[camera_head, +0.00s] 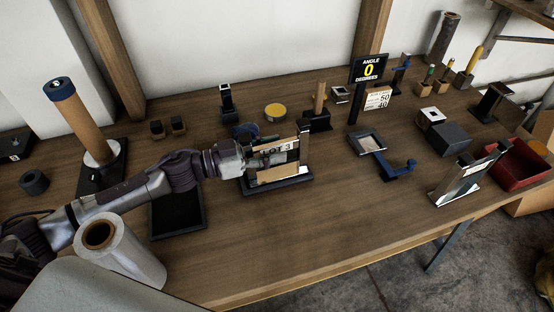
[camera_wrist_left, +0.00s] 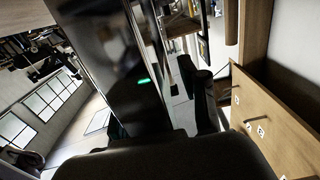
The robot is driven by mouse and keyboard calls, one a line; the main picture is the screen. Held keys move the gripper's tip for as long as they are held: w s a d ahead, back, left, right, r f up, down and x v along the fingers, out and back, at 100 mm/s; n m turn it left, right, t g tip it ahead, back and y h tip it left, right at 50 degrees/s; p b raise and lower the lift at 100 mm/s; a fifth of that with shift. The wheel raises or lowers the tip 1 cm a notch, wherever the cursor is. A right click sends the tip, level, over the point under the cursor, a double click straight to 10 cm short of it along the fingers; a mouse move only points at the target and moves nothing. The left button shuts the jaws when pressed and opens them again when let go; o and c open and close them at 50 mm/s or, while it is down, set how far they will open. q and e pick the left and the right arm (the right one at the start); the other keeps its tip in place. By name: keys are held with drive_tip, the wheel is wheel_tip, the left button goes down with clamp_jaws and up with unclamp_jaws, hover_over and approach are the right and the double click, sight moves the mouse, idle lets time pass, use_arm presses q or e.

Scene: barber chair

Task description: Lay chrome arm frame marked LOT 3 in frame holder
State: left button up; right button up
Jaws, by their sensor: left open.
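A chrome-edged frame (camera_head: 304,147) with a white label reading LOT and an unclear number stands upright on a dark base (camera_head: 290,183) at mid-table. My left gripper (camera_head: 262,160) is open at its left side, overlapping it in the head view; I cannot tell whether they touch. In the left wrist view, a dark shiny panel with bright metal edges (camera_wrist_left: 112,60) fills the space before the gripper (camera_wrist_left: 165,115). I cannot tell which base is the frame holder. My right gripper is not in view.
A black tray (camera_head: 178,215) lies under my left arm, with a white roll (camera_head: 120,250) in front. A sign showing ANGLE 0 DEGREES (camera_head: 368,69) stands behind a blue crank (camera_head: 395,168). A red bin (camera_head: 522,165) is at right. The front middle table is clear.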

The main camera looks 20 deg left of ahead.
use_arm(q)
clamp_jaws()
drive_tip(key=shift+r, duration=0.1)
idle(0.4)
drive_tip(key=shift+r, duration=0.8)
wheel_tip(320, 180, up, 3)
drive_tip(key=shift+f+p, duration=0.15)
drive_tip(key=shift+p, duration=0.15)
drive_tip(key=s+d+r+p, duration=0.1)
drive_tip(key=s+d+r, duration=0.15)
drive_tip(key=d, duration=0.25)
drive_tip(key=s+d+r+p, duration=0.2)
drive_tip(key=d+r, duration=0.2)
drive_tip(key=d, duration=0.1)
drive_tip(key=shift+y, duration=0.3)
drive_tip(key=w+a+p, duration=0.1)
drive_tip(key=a, duration=0.2)
drive_tip(key=w+a+f, duration=0.1)
drive_tip(key=a, duration=0.2)
drive_tip(key=w+a+f+p, duration=0.1)
drive_tip(key=w+a, duration=0.1)
drive_tip(key=a, duration=0.1)
drive_tip(key=shift+w+a+p, duration=0.1)
drive_tip(key=shift+a+p, duration=0.05)
drive_tip(key=shift+p, duration=0.15)
drive_tip(key=shift+w+a+f, duration=0.1)
drive_tip(key=shift+a, duration=0.35)
